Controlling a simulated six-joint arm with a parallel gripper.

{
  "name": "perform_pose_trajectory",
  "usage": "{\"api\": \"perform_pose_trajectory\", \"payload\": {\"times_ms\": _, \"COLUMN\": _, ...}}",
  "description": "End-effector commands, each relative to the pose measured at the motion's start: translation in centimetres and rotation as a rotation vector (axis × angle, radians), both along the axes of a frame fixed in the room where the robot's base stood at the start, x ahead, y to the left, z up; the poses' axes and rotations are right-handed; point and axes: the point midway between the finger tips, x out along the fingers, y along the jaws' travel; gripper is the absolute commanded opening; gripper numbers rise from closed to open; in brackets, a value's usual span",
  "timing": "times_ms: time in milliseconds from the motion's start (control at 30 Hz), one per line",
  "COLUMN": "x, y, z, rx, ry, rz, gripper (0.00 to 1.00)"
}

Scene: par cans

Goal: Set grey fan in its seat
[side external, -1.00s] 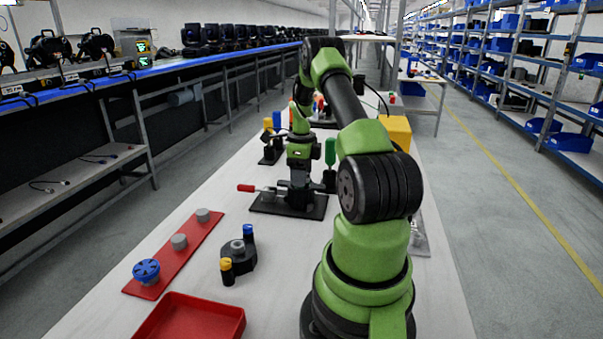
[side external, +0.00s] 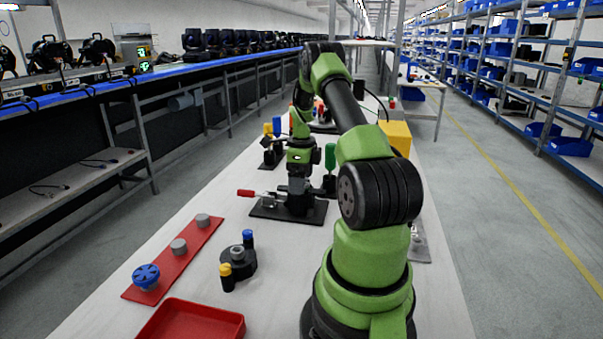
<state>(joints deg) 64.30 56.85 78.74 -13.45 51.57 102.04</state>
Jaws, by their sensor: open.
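My gripper (side external: 297,198) points down over a black base plate (side external: 265,210) with a red-handled clamp (side external: 246,193) at its left. The jaws are open, but the fingertips blend into the dark fixture under them. No grey fan can be made out; whatever is between or under the jaws is hidden. A blue fan (side external: 146,274) sits on a grey peg at the near end of a red strip (side external: 160,267). Two grey round pieces, one in the middle (side external: 178,246) and one at the far end (side external: 203,220), stand on the same strip.
A black round fixture (side external: 240,257) with a blue-topped and a yellow-topped post stands on the bench near a red tray (side external: 192,325). A green-handled clamp (side external: 330,160) stands close right of my gripper. A yellow box (side external: 397,136) is behind my arm.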

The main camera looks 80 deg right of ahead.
Motion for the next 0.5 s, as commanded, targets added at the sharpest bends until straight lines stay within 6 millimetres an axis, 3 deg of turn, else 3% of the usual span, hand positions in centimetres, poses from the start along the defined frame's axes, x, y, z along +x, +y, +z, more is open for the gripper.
{"api": "perform_pose_trajectory", "payload": {"times_ms": 500, "x": 0.0, "y": -0.1, "z": 8.5, "rx": -0.005, "ry": -0.002, "rz": 0.000, "gripper": 0.89}}
